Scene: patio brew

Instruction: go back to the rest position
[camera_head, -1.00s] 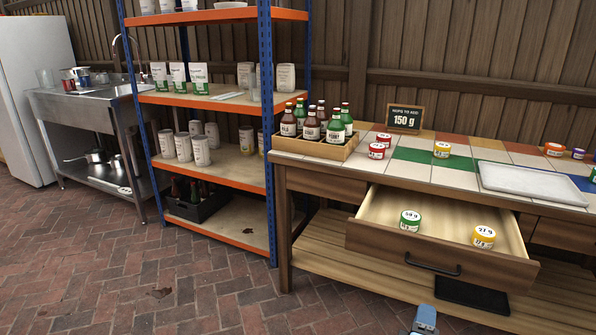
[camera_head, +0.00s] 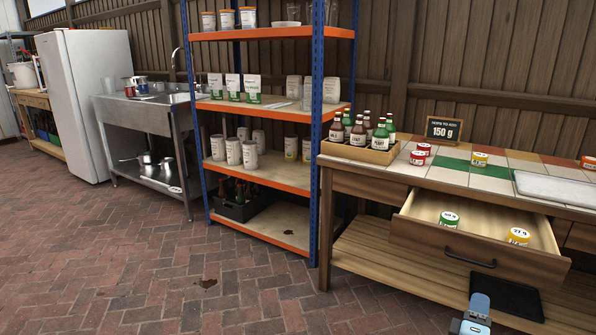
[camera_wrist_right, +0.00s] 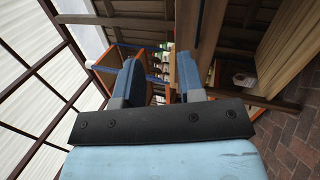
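My right gripper (camera_head: 477,312) shows at the bottom edge of the head view, low in front of the workbench and its pulled-out drawer (camera_head: 480,252). It touches nothing that I can see. In the right wrist view its two blue fingers (camera_wrist_right: 158,78) stand apart with an empty gap between them. My left gripper is in neither current view.
The workbench (camera_head: 490,184) holds a crate of bottles (camera_head: 357,151), jars and a tray (camera_head: 560,188). Two jars lie in the open drawer. A blue-orange shelf (camera_head: 262,177), sink (camera_head: 150,115) and fridge (camera_head: 90,100) stand left.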

